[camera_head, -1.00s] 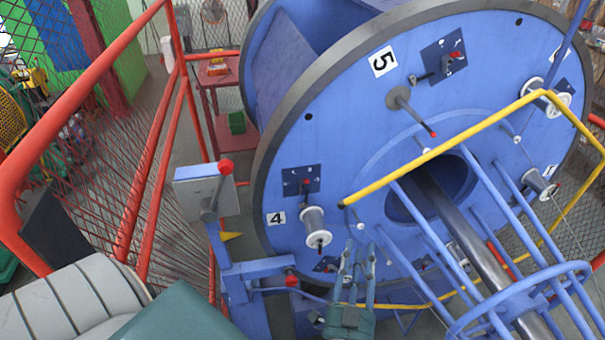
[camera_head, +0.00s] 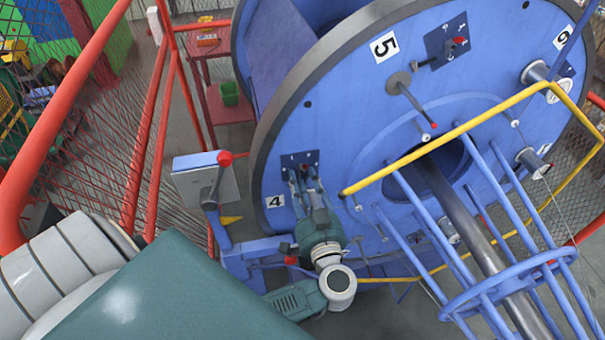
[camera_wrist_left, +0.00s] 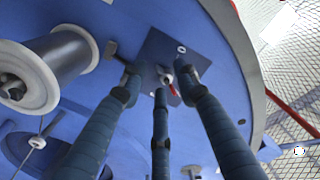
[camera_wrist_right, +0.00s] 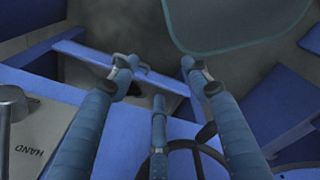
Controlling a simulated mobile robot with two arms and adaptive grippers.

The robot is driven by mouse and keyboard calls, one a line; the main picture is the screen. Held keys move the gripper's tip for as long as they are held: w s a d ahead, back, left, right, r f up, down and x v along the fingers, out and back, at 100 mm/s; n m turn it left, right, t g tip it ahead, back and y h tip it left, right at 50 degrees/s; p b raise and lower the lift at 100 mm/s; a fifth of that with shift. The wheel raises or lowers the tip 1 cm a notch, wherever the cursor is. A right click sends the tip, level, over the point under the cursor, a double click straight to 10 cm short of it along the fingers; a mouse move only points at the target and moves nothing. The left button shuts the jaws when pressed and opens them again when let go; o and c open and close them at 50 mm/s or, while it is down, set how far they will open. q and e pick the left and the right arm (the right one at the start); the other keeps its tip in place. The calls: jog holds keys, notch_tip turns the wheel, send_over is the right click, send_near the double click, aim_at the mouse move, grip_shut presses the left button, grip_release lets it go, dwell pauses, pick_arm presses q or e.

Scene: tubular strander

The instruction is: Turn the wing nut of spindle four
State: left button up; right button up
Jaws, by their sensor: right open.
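The blue disc (camera_head: 345,165) bears a white label 4 (camera_head: 274,201) at its lower left. Beside it is a dark square plate (camera_head: 286,162) with a small metal fitting. In the left wrist view the fitting (camera_wrist_left: 168,78) has a red tip. I cannot tell whether it is the wing nut. My left gripper (camera_head: 304,182) is at this plate. In the left wrist view its fingers (camera_wrist_left: 160,82) are spread around the fitting; contact is unclear. A spool (camera_wrist_left: 55,68) lies left of the plate. My right gripper (camera_wrist_right: 160,80) is open and empty, amid blue frame bars.
A grey box with a red-knobbed lever (camera_head: 207,182) stands left of the disc. A yellow rail (camera_head: 450,143) and blue bars cross in front of the disc. Red railings (camera_head: 160,130) stand at the left. A panel marked HAND (camera_wrist_right: 35,145) is near my right gripper.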

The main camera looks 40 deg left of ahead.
pick_arm(q)
jog(key=shift+w+a, duration=0.35)
jog(key=shift+w, duration=0.05)
jog(key=c, duration=0.8)
pick_arm(e)
jog(key=shift+w+a+r, duration=0.15)
jog(key=shift+w+a, duration=0.05)
jog(key=shift+a, duration=0.3)
jog(key=shift+d, duration=0.1)
pick_arm(q)
jog(key=shift+n, duration=0.8)
jog(key=n, duration=0.3)
jog(key=shift+w+d, duration=0.15)
jog(key=shift+n, duration=1.1)
pick_arm(e)
jog(key=shift+a, duration=0.2)
pick_arm(q)
jog(key=shift+w, duration=0.1)
